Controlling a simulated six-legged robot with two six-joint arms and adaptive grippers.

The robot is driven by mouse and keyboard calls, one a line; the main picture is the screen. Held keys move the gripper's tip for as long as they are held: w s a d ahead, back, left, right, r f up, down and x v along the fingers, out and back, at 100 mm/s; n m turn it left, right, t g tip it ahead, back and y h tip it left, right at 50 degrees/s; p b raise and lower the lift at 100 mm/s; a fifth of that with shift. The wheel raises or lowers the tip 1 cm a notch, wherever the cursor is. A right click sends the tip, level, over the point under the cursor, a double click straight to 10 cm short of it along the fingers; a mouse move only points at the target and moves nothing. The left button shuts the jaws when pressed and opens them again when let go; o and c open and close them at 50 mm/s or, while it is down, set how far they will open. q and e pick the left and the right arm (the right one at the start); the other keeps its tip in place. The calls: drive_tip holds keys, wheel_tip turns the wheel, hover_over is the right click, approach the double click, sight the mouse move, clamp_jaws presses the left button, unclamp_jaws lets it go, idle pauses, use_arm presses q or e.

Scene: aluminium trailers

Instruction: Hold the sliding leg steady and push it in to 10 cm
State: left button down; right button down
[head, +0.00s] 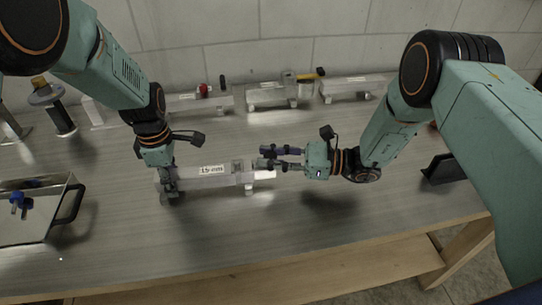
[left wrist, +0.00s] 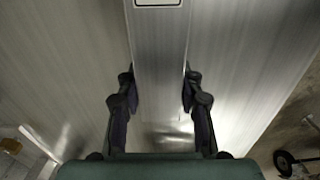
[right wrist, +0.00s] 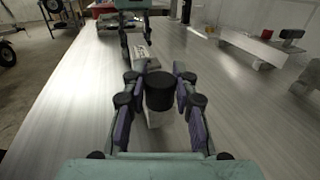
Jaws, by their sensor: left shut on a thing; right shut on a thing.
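The sliding leg is a pale aluminium bar (head: 213,178) with a white label, lying in the middle of the bench. My left gripper (head: 170,187) points down and is shut across the bar's left end. In the left wrist view the bar (left wrist: 160,50) runs between the left fingers (left wrist: 160,92). My right gripper (head: 276,158) comes in from the right and is shut at the bar's right end. In the right wrist view a black round cap (right wrist: 160,90) sits between the right fingers (right wrist: 157,88), with a pale part below it. The fingers partly hide the bar's right end in the head view.
Several similar aluminium pieces (head: 272,94) stand along the back of the bench by the wall. A metal tray (head: 30,228) with a blue-handled item is at the left. A dark holder (head: 445,168) is at the right. The front of the bench (head: 200,238) is clear.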

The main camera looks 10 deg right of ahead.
sight(256, 166)
idle(0.3)
drive_tip(key=shift+a, duration=1.85)
use_arm(q)
drive_tip(key=shift+d, duration=0.1)
use_arm(e)
drive_tip(key=c, duration=1.3)
unclamp_jaws()
drive_tip(key=shift+d, duration=0.1)
drive_tip(key=shift+o, duration=1.4)
drive_tip(key=shift+w, duration=0.1)
drive_tip(key=v, duration=1.2)
use_arm(q)
drive_tip(key=c, duration=0.8)
unclamp_jaws()
